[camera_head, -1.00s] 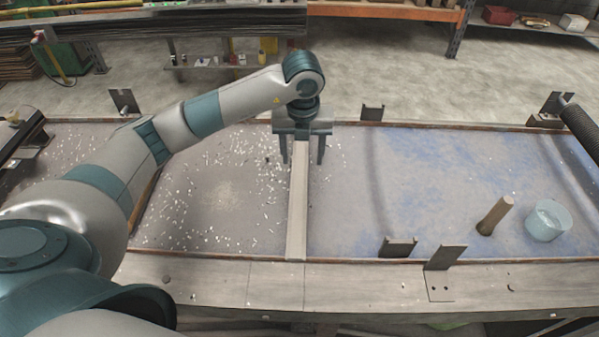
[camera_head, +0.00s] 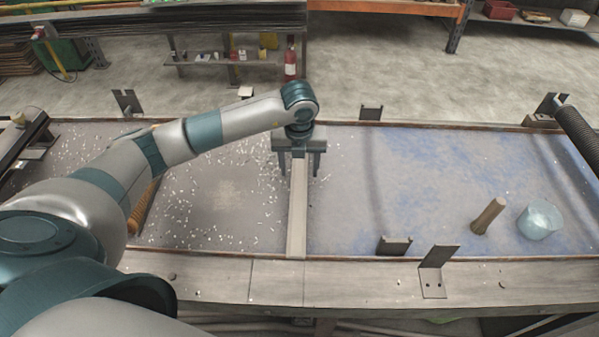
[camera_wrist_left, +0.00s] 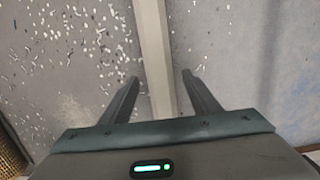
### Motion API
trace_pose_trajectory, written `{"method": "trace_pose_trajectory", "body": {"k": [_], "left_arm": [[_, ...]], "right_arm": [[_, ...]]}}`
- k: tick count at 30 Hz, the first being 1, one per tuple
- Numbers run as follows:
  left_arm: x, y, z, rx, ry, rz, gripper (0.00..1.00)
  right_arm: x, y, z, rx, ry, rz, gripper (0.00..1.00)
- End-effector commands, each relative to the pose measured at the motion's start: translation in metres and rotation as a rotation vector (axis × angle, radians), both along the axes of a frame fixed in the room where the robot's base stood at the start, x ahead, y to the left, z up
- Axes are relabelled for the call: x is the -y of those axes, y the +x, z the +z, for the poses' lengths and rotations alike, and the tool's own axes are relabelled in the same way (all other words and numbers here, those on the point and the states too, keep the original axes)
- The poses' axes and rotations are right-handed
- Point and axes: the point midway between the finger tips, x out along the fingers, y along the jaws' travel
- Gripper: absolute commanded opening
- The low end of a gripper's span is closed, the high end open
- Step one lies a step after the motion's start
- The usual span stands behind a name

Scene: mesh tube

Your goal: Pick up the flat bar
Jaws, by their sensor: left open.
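The flat bar (camera_head: 298,215) is a long, pale grey strip lying across the table from its far part to the front rim. It also shows in the left wrist view (camera_wrist_left: 153,40), running between the fingers. My left gripper (camera_head: 300,172) is over the far part of the bar, pointing down. In the left wrist view my left gripper (camera_wrist_left: 160,77) is open, with one finger on each side of the bar and gaps between. The bar's far end is hidden under the gripper. My right gripper is not in view.
White scraps litter the table surface (camera_head: 215,225) left of the bar. Upright metal brackets (camera_head: 436,262) line the edges. A dark ribbed tube (camera_head: 580,133) is at far right. The middle right is clear.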

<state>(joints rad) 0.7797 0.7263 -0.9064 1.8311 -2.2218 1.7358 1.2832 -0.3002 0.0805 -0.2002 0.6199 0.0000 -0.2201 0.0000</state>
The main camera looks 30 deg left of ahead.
Motion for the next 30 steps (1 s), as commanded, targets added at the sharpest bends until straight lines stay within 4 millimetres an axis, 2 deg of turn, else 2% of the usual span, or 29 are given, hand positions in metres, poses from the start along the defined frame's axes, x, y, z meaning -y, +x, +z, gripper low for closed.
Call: {"method": "trace_pose_trajectory", "body": {"k": [3, 4, 9, 11, 23, 30], "left_arm": [[0.0, 0.0, 0.0, 0.0, 0.0, 0.0, 0.56], [0.0, 0.0, 0.0, 0.0, 0.0, 0.0, 0.52], [0.0, 0.0, 0.0, 0.0, 0.0, 0.0, 0.11], [0.0, 0.0, 0.0, 0.0, 0.0, 0.0, 0.0], [0.0, 0.001, 0.004, 0.004, -0.001, 0.001, 0.0], [0.0, 0.002, 0.017, 0.006, -0.002, 0.001, 0.0]], "right_arm": [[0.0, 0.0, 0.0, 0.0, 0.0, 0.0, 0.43], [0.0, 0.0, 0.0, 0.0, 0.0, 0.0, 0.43], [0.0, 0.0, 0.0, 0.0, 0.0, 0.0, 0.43], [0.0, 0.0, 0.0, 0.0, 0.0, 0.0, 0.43], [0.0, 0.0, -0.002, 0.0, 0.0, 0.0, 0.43], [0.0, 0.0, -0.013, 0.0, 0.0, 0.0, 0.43]]}}
